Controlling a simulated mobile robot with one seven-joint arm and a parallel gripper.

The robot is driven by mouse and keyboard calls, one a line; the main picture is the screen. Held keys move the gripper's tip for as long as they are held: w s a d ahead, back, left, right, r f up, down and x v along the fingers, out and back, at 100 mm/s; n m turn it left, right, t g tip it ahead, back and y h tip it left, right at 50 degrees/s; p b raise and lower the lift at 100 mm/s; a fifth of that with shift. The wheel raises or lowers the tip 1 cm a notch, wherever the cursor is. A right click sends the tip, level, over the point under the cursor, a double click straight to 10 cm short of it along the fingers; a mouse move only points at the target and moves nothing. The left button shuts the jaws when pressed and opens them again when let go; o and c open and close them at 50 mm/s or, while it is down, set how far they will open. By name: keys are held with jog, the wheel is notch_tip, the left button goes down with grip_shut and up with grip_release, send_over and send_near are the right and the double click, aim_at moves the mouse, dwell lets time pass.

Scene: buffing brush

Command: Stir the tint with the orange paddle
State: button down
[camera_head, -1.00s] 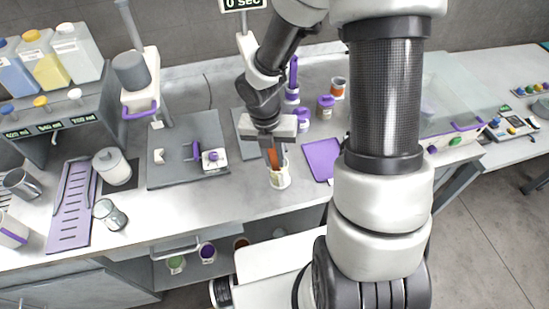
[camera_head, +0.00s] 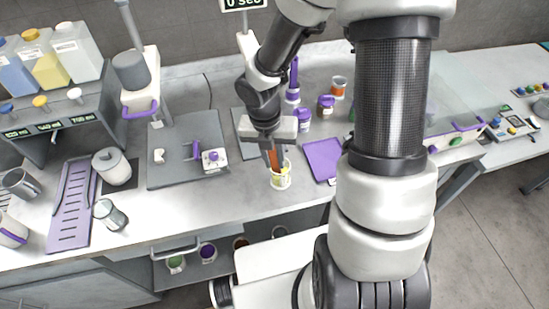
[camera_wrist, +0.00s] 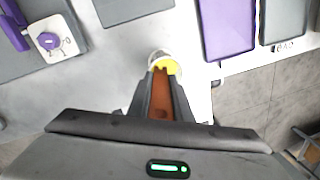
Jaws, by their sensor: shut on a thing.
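My gripper (camera_head: 272,158) is shut on the orange paddle (camera_head: 273,160), which points down. In the wrist view the paddle (camera_wrist: 160,95) runs between the dark fingers (camera_wrist: 161,82) of my gripper toward a clear cup with yellow tint (camera_wrist: 164,64). In the head view the cup (camera_head: 281,181) stands near the bench's front edge, right under my gripper. The paddle's lower end is at the cup's mouth or inside it; how deep it reaches is hidden.
A purple mat (camera_head: 323,160) lies to the right of the cup. Purple-lidded jars (camera_head: 303,117) and an orange-filled jar (camera_head: 338,86) stand behind. A grey plate (camera_head: 180,172) with a small white-and-purple device (camera_head: 212,160) lies to the left.

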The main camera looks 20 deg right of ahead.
jog(key=shift+a+r, duration=0.15)
jog(key=shift+r, duration=1.2)
jog(key=shift+a+r, duration=0.2)
jog(key=shift+r, duration=1.1)
jog(key=shift+a+r, duration=0.15)
jog(key=shift+r, duration=1.2)
jog(key=shift+r, duration=2.5)
